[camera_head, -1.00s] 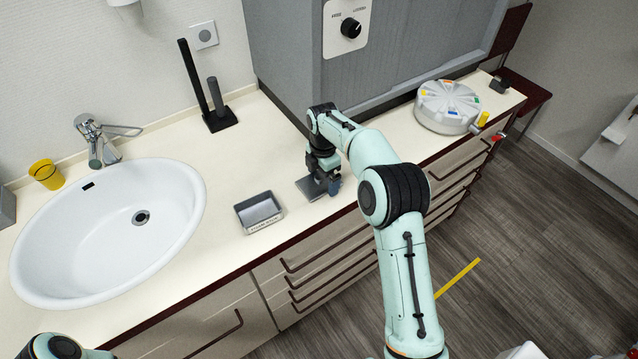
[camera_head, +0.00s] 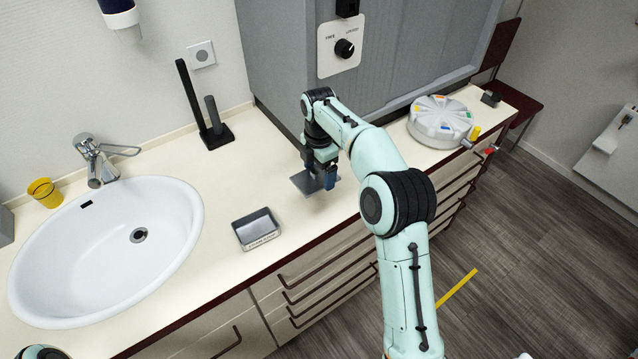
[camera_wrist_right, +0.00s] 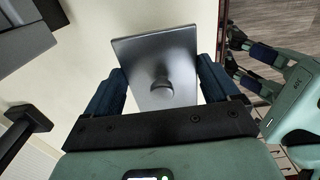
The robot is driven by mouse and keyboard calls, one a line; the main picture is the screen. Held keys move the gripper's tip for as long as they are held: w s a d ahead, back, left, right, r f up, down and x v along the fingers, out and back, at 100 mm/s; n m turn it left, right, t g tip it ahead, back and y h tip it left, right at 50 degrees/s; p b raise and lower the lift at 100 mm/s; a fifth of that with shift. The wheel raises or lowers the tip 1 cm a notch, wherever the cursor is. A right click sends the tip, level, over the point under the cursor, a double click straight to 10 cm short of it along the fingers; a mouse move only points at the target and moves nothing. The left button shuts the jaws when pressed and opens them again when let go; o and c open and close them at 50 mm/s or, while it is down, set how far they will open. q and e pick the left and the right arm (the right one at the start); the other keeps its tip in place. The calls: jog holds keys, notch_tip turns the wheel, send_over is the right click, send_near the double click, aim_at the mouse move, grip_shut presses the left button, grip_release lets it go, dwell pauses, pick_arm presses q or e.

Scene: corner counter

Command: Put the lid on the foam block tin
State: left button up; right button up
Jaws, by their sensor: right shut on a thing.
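The foam block tin (camera_head: 264,240) is an open grey rectangular box with a label on its front wall, standing on the counter right of the sink. The lid (camera_head: 303,183) is a flat grey plate, to the right of the tin and apart from it. My right gripper (camera_head: 322,178) is shut on the lid and holds it just above the counter. In the right wrist view the lid (camera_wrist_right: 135,52) with its round knob lies between the blue fingers. My left gripper (camera_wrist_right: 236,55) shows at the right of that view, its fingers apart and empty.
A sink (camera_head: 65,275) with a tap lies left of the tin. A black stand (camera_head: 216,135) with two posts is behind it. A grey cabinet (camera_head: 280,60) rises behind the lid. A round white device (camera_head: 440,122) stands farther right. Counter between tin and lid is clear.

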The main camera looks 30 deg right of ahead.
aim_at(317, 169)
jog(key=r, duration=0.6)
jog(key=r+p, duration=0.1)
jog(key=r, duration=0.3)
jog(key=shift+w+a, duration=0.2)
jog(key=shift+w, duration=0.05)
jog(key=shift+m, duration=0.4)
jog(key=shift+s+a+f+b, duration=0.45)
jog(key=shift+a+f, duration=1.7)
jog(key=shift+a, duration=0.95)
jog(key=shift+s+a+f+b, duration=0.2)
jog(key=shift+a+f+b, duration=0.4)
jog(key=shift+a+f, duration=2)
jog(key=shift+s+a+f+b, duration=0.45)
jog(key=shift+a+f, duration=1.25)
jog(key=shift+a, duration=1.85)
jog(key=shift+f, duration=0.5)
jog(key=shift+w+f, duration=0.25)
jog(key=shift+f, duration=0.05)
pick_arm(q)
jog(key=shift+s+f, duration=1.05)
jog(key=shift+f, duration=0.15)
